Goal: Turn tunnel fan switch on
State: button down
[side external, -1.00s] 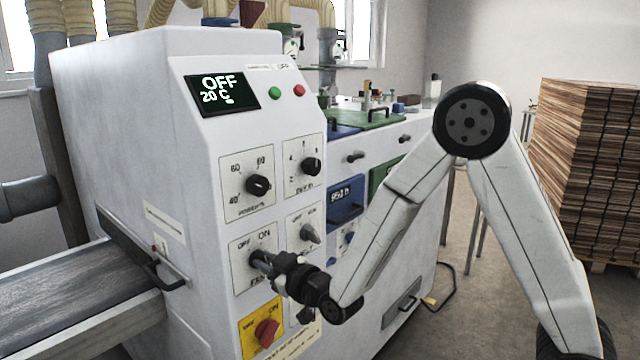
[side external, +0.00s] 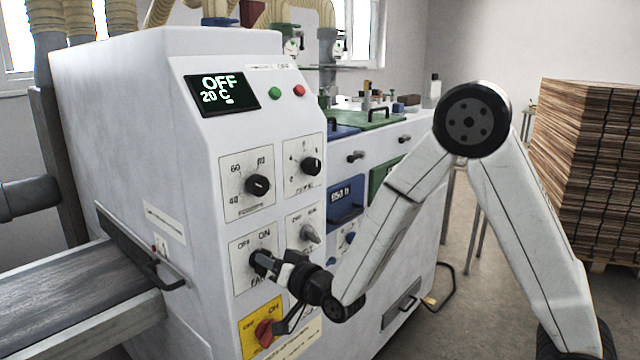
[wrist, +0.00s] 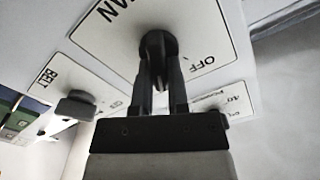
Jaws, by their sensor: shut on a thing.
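The fan switch is a round black knob (side external: 261,257) on a white plate marked OFF, ON and FAN, on the front of the white machine (side external: 130,130). In the wrist view the knob (wrist: 157,42) sits between the tips of my two fingers, with the OFF mark to its right. My gripper (side external: 268,264) is shut on the knob, one finger on each side; it also shows in the wrist view (wrist: 160,72). The gripper covers part of the knob in the side view, and I cannot tell which mark it points at.
A red knob (side external: 265,331) on a yellow plate is just below, close to my gripper. A grey knob (side external: 310,233) and black dials (side external: 257,185) are nearby. The display (side external: 222,93) reads OFF, 20 C. A conveyor belt (side external: 70,300) with a handle lies left.

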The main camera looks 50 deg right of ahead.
dwell(0.3)
jog(key=c, duration=0.6)
grip_release()
jog(key=shift+s, duration=0.1)
jog(key=shift+s, duration=3.85)
jog(key=shift+f, duration=0.15)
